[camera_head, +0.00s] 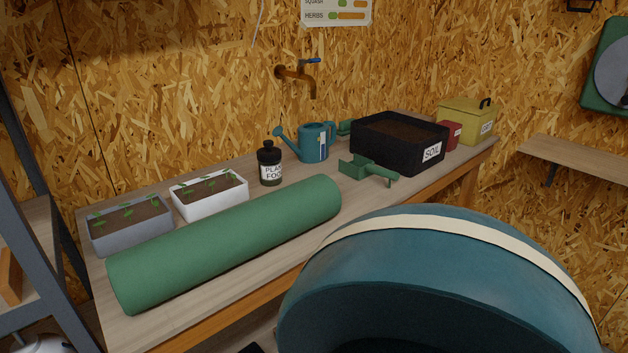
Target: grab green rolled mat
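The green rolled mat (226,241) lies along the front of the plank bench (187,320), slanting from the lower left up toward the right. Its left end is close to the bench's left end and its right end is near the middle. Neither of my grippers shows in the head view.
Behind the mat stand a grey planter (130,236), a white planter (210,205) and a dark plant food bottle (269,164). A blue watering can (314,142), a green scoop (369,170) and a black soil box (388,147) are farther right. A large blue rounded object (450,265) blocks the lower right.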

